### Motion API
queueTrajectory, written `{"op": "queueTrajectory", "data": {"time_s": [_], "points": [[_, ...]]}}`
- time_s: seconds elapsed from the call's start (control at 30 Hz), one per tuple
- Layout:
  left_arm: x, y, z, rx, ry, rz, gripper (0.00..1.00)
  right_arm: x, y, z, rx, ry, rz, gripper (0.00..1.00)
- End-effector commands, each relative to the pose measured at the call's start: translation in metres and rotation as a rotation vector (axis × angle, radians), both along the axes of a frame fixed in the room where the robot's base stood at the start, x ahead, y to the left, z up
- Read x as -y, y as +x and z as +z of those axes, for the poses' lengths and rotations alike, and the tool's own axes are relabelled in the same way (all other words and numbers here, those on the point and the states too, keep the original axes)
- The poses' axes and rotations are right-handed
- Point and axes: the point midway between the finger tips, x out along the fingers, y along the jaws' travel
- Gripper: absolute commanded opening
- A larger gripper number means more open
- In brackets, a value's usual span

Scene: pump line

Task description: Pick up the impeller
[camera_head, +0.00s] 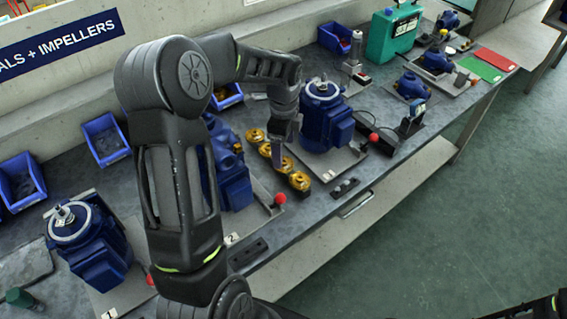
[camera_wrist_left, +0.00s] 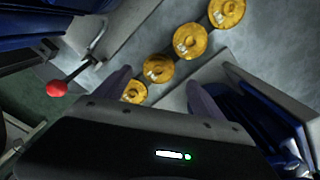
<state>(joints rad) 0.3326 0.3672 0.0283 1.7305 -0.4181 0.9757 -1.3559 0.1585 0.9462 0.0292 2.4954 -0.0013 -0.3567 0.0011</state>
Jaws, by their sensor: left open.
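Several brass-coloured impellers (camera_head: 300,181) lie in a row on the grey bench between two blue pumps. In the left wrist view the row runs diagonally from an impeller (camera_wrist_left: 226,13) at the top to one (camera_wrist_left: 133,92) by the fingers. My left gripper (camera_head: 283,152) is over the row, pointing down, and partly hides it. In the left wrist view my left gripper (camera_wrist_left: 158,95) is open, with the nearest impeller close to its left finger and partly hidden. I cannot tell the height of the gap. No impeller is held. My right gripper is not in view.
A blue pump (camera_head: 322,112) stands just right of the row and another (camera_head: 232,182) just left. A red ball knob (camera_head: 280,198) sticks up near the row, also in the left wrist view (camera_wrist_left: 57,88). Blue bins (camera_head: 104,139) line the back. A green can (camera_head: 392,35) stands farther off.

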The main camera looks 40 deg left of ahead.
Motion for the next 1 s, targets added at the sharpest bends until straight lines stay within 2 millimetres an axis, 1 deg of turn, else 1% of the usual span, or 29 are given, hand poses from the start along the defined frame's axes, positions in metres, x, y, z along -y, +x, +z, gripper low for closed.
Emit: {"op": "queueTrajectory", "data": {"time_s": [0.1, 0.2, 0.3, 0.9, 0.93, 1.0], "points": [[0.002, -0.002, -0.017, -0.005, -0.001, 0.0, 0.79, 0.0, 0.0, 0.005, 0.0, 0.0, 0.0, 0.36], [0.001, -0.002, -0.032, -0.005, -0.001, 0.001, 0.79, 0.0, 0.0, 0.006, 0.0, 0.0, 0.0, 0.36], [0.001, -0.002, -0.041, -0.003, -0.001, 0.001, 0.79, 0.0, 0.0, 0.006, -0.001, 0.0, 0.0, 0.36], [0.002, -0.002, -0.042, -0.001, 0.0, 0.0, 0.79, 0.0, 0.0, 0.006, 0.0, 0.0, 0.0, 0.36], [0.002, -0.002, -0.042, -0.001, 0.0, 0.0, 0.78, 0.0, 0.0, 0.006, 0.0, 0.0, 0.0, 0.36], [0.002, -0.002, -0.042, -0.001, 0.0, 0.0, 0.72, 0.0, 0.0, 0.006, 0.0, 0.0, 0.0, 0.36]]}}
